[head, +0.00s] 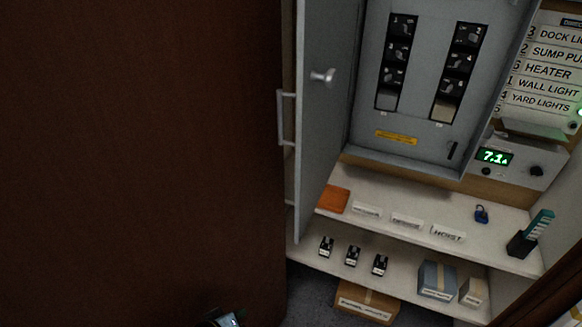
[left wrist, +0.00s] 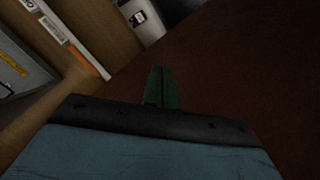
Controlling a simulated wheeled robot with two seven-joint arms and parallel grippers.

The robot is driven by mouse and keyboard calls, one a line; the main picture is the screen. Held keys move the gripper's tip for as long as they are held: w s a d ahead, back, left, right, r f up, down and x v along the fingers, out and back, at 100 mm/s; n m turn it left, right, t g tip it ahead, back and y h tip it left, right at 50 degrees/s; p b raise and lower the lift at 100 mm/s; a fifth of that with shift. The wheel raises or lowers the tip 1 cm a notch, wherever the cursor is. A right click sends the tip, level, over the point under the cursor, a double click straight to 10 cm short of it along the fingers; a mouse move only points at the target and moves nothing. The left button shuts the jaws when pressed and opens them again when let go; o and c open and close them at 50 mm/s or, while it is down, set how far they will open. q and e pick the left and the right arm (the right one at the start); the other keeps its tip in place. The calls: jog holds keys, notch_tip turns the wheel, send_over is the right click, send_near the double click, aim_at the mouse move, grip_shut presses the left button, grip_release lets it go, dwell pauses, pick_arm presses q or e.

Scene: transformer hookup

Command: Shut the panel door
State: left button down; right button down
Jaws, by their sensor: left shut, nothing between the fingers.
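The grey panel door (head: 326,115) stands open in the head view, swung out to the left of the grey breaker panel (head: 422,140). It has a round silver knob (head: 323,76) on its face and a pale bar handle (head: 282,118) at its left edge. The panel's interior shows two columns of black breakers. My left gripper (head: 226,320) just shows at the bottom edge of the head view, well below and left of the door and apart from it. In the left wrist view its dark green fingers (left wrist: 161,88) are together and empty. My right gripper is not in view.
A large dark brown surface (head: 140,150) fills the left. A lower shelf carries small black breakers and boxes. A lit meter (head: 495,156) is at right.

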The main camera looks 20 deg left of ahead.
pick_arm(q)
jog(key=w+d+r+n+t+h+p, duration=0.15)
jog(key=w+r+n+t, duration=0.25)
jog(key=r, duration=1.4)
jog(key=w+a+r+n+t+h+p, duration=0.1)
jog(key=w+r+n+t+p, duration=0.2)
jog(key=r, duration=1.5)
jog(key=w+d+p, duration=0.2)
jog(key=w+d, duration=0.4)
jog(key=w, duration=0.5)
jog(key=shift+d+t, duration=0.3)
jog(key=shift+d, duration=0.05)
jog(key=shift+w+r, duration=0.1)
jog(key=shift+r, duration=0.05)
